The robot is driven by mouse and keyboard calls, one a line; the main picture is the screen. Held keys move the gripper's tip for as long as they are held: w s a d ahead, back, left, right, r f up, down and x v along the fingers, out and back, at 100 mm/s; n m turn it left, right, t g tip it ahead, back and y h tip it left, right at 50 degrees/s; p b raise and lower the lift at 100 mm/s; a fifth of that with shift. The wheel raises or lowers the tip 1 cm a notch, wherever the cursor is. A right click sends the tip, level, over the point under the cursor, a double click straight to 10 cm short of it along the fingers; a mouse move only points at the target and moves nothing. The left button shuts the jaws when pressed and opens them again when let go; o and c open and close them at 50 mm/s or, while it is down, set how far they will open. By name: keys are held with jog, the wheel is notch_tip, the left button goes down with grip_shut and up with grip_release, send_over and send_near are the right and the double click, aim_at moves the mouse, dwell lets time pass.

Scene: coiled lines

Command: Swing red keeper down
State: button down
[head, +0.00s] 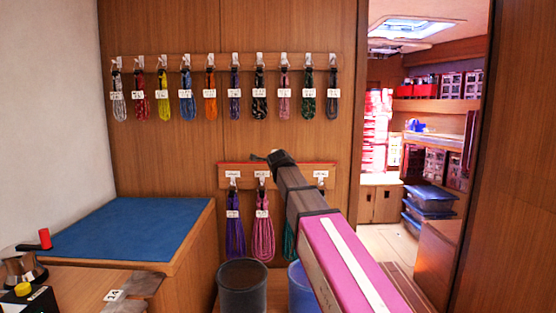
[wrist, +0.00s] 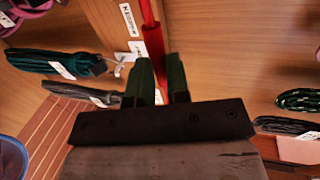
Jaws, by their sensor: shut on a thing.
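The red keeper (head: 230,162) is a thin red bar along the top edge of the lower wooden hook rail (head: 268,173). In the head view my arm and gripper (head: 262,157) cover part of the bar. In the wrist view the red keeper (wrist: 152,38) runs down from the top edge to between the two dark green fingers of my gripper (wrist: 158,75), which are shut on it. Below the bar hang a purple coil (head: 235,235), a pink coil (head: 262,230) and a teal coil (head: 289,240), the teal one mostly hidden by my arm.
An upper rail (head: 222,60) carries several coloured coils above my gripper. A dark bin (head: 242,290) and a blue bin (head: 301,290) stand below the lower rail. A blue-topped bench (head: 130,230) is at left. A doorway opens at right.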

notch_tip(320, 180, down, 8)
jog(key=shift+t, duration=0.4)
jog(key=c, duration=1.8)
grip_release()
jog(key=o, duration=0.7)
jog(key=s+r, duration=0.2)
jog(key=s, duration=0.8)
jog(key=shift+s, duration=0.3)
